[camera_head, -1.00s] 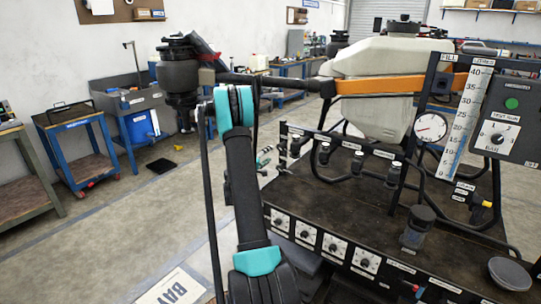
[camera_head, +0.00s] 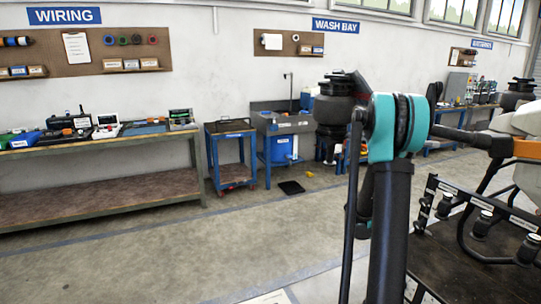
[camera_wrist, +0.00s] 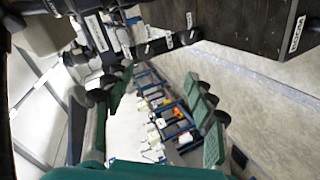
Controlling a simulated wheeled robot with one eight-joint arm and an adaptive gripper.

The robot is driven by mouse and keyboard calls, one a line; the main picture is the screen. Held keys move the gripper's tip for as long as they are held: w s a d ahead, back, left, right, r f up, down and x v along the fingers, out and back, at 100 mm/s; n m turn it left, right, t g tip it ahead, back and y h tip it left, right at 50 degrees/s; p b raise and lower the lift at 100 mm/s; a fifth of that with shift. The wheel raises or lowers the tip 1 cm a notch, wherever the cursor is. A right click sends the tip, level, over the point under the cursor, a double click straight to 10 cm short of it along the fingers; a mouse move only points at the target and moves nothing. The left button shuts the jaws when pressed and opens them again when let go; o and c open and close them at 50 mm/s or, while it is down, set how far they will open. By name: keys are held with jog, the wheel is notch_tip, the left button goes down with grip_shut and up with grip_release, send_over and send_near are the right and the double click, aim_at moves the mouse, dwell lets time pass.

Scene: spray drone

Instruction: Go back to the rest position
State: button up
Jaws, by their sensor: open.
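My gripper (camera_wrist: 163,98) shows in the wrist view, tilted, with its two green fingers spread apart and nothing between them. In the head view my arm rises at right of centre, with a teal joint at its top; my gripper cannot be made out there. The spray drone (camera_head: 527,125) shows only partly at the right edge of the head view, with its pale tank and a dark rotor arm. The black test bench (camera_head: 455,262) below it is cut off by the frame; part of it also shows in the wrist view (camera_wrist: 245,15).
A long workbench (camera_head: 100,160) with electronics stands at the left wall under a WIRING sign. A blue cart (camera_head: 231,154) and a grey wash sink (camera_head: 284,122) stand beside it. A dark mat (camera_head: 291,188) lies on the floor. The floor at front left is clear.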

jog(key=s+a+f+y, duration=0.2)
jog(key=s+a+y, duration=0.2)
jog(key=s+a, duration=0.6)
jog(key=s+a+f+g+y, duration=0.1)
jog(key=s+a+y, duration=0.3)
jog(key=s+a, duration=0.6)
jog(key=s+a+f+y, duration=0.2)
jog(key=s+a+y, duration=0.2)
jog(key=s+a, duration=0.6)
jog(key=shift+a+f+g+y, duration=0.3)
jog(key=shift+a+f+g, duration=0.1)
jog(key=shift+a, duration=0.75)
